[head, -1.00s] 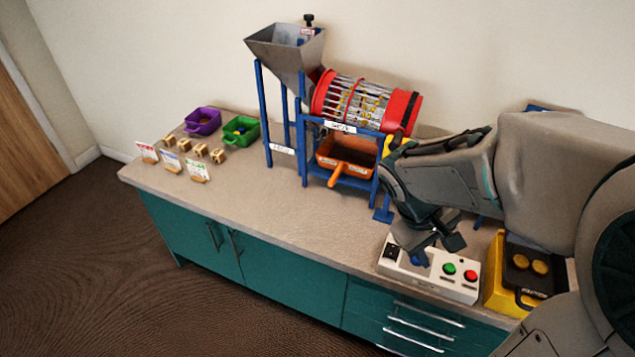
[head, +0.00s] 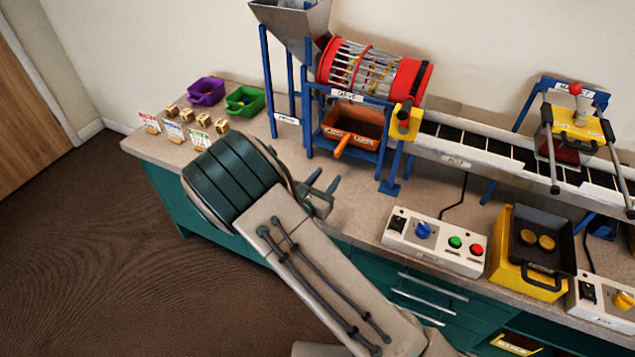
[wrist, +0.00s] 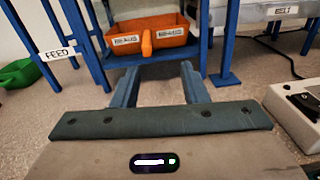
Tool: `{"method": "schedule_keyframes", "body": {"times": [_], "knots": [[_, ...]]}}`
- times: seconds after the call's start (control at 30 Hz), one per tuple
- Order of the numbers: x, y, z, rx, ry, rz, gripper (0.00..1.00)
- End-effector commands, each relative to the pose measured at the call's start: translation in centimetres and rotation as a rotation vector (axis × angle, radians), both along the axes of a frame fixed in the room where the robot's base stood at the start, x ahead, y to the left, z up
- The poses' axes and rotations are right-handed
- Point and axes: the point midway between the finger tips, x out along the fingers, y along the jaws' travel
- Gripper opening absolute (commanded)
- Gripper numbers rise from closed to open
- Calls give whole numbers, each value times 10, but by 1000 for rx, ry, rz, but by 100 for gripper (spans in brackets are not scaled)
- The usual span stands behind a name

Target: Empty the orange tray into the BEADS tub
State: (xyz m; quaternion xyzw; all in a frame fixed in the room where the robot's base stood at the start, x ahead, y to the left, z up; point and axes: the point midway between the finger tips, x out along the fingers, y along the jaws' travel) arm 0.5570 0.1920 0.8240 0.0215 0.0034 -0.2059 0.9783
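The orange tray (head: 362,119) sits in the blue frame under the drum, its handle pointing out to the front. In the wrist view the tray (wrist: 178,33) is straight ahead, with two white labels and its handle in the middle. My gripper (head: 326,184) is in front of the tray, low over the counter. Its fingers (wrist: 158,76) are apart with nothing between them, short of the handle. A purple tub (head: 206,91) and a green tub (head: 244,100) stand at the counter's left end; I cannot read which is BEADS. The tray's contents are hard to make out.
The blue frame legs (head: 383,170) stand close on both sides of the tray. A control box (head: 435,243) and a yellow bin (head: 520,265) are to the right. Small lettered cards (head: 174,131) stand before the tubs.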

Motion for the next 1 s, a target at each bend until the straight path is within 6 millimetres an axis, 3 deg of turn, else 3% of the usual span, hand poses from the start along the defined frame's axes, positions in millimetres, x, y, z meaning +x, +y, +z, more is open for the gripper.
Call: {"method": "schedule_keyframes", "body": {"times": [0.1, 0.2, 1.0], "knots": [[1, 15, -8, -40, 0, 58, 40], [4, 17, -10, -47, -1, 69, 40], [75, -10, -10, -45, 0, 66, 40]]}}
